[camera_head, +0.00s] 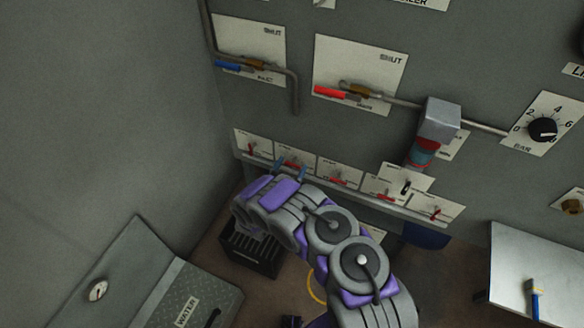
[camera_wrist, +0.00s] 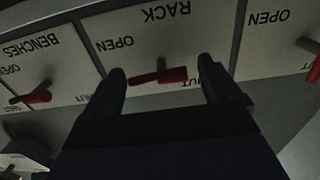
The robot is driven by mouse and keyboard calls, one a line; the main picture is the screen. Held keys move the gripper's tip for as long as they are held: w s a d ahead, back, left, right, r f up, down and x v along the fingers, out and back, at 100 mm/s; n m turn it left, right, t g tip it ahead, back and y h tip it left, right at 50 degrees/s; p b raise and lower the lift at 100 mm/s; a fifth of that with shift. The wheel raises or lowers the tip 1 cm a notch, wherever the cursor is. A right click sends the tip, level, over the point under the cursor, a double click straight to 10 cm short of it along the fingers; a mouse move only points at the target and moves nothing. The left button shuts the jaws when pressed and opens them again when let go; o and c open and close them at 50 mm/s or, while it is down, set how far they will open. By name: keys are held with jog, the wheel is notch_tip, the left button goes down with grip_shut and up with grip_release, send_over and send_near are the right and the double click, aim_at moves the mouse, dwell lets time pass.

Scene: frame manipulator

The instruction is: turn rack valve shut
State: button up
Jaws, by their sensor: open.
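The rack valve's red lever (camera_wrist: 158,76) sits on a white plate marked RACK (camera_wrist: 165,30), which appears upside down in the wrist view. The lever lies nearly level in that view, with OPEN above it to the left and SHUT partly hidden below it to the right. My gripper (camera_wrist: 161,78) is open, with one dark finger on each side of the lever and gaps to both. In the head view, the blue fingertips of my gripper (camera_head: 291,168) are at the second plate from the left in the low row.
A BENCHES plate with a red lever (camera_wrist: 35,97) is beside the rack plate, and another red lever (camera_wrist: 315,70) is on the other side. Above the row are pipes with a blue-handled valve (camera_head: 228,66) and a red-handled valve (camera_head: 330,92). A dark crate (camera_head: 250,250) stands below.

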jog(key=shift+w+d, duration=0.2)
jog(key=shift+w, duration=0.35)
jog(key=c, duration=1)
